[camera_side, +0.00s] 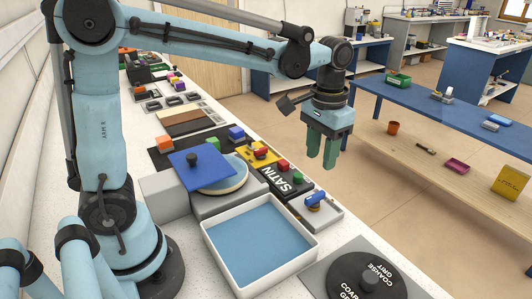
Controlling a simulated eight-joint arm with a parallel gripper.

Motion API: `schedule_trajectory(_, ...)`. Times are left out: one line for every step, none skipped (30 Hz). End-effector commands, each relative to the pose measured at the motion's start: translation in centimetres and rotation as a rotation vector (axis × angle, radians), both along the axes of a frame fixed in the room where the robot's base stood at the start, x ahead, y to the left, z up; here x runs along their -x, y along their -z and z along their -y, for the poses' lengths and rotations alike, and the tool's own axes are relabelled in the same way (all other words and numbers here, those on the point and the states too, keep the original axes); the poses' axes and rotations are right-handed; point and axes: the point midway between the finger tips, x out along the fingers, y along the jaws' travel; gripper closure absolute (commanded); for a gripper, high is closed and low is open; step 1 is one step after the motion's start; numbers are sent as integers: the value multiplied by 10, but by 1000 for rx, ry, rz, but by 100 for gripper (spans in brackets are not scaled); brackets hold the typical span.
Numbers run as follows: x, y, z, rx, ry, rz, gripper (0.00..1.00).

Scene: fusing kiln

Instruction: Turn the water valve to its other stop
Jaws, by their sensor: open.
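The water valve (315,198) appears to be the blue handle on a small brass-coloured body, set on a light grey plate (331,215) right of the white tray. The handle lies roughly level, pointing up and to the right in the picture; I cannot tell which stop it is at. My gripper (321,162) has green fingers pointing down, spread apart with nothing between them. It hangs above and slightly beyond the valve in the picture, clear of it.
A white tray (210,249) with a blue inside stands left of the valve. A black "SATIN" plate (278,181) with red and green blocks lies behind it. A dark "COARSE GRIT" disc (352,268) is in front. A blue square panel (190,174) rests over a round dish.

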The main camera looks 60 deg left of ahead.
Motion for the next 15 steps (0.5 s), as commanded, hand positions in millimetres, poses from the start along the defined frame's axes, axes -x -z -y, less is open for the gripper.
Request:
schedule_trajectory(0,7,0,0,0,1,58)
schedule_trajectory(0,12,0,0,0,1,58)
schedule_trajectory(0,18,0,0,0,1,58)
schedule_trajectory(0,23,0,0,0,1,58)
schedule_trajectory(0,28,0,0,0,2,58)
schedule_trajectory(0,34,0,0,0,2,58)
schedule_trajectory(0,39,0,0,0,2,58)
schedule_trajectory(0,44,0,0,0,2,58)
schedule_trajectory(0,51,0,0,0,2,58)
schedule_trajectory(0,55,0,1,0,2,58)
schedule_trajectory(0,60,0,1,0,2,58)
schedule_trajectory(0,66,0,1,0,2,58)
schedule_trajectory(0,71,0,1,0,2,58)
schedule_trajectory(0,75,0,1,0,2,58)
schedule_trajectory(0,80,0,1,0,3,58)
